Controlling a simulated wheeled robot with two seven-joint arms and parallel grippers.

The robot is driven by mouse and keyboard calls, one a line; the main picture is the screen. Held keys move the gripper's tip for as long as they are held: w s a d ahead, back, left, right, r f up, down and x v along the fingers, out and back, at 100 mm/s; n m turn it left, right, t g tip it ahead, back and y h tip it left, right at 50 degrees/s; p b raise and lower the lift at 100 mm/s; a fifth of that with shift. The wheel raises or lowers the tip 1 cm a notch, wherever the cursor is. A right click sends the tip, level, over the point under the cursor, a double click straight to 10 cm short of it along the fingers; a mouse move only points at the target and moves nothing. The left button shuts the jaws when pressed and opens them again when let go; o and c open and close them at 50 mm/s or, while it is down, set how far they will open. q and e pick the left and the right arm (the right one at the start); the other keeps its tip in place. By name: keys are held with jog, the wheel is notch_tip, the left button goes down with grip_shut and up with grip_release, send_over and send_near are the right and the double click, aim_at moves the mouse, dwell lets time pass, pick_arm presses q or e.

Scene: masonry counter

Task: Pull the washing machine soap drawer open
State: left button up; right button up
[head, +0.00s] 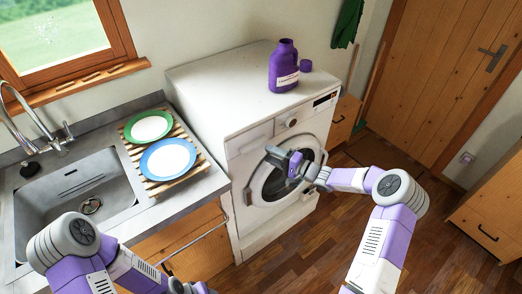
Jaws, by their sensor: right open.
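The white washing machine (205,95) stands right of the sink counter. Its soap drawer (249,139) is at the upper left of the front panel and looks flush with it. My right gripper (283,158) is open and empty, in front of the machine below and right of the drawer, overlapping the upper part of the round door (270,190) in the picture. I cannot tell whether it touches the machine.
A purple detergent bottle (283,70) and a purple cap (305,66) stand on the machine. A green-rimmed plate (148,127) and a blue-rimmed plate (168,160) lie on a wooden rack beside the sink (75,185). The wooden floor (290,250) before the machine is clear.

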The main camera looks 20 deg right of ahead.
aim_at(256, 148)
jog(key=x, duration=0.4)
jog(key=shift+w+a, duration=0.25)
jog(key=shift+a, duration=0.05)
jog(key=shift+c, duration=0.2)
grip_shut()
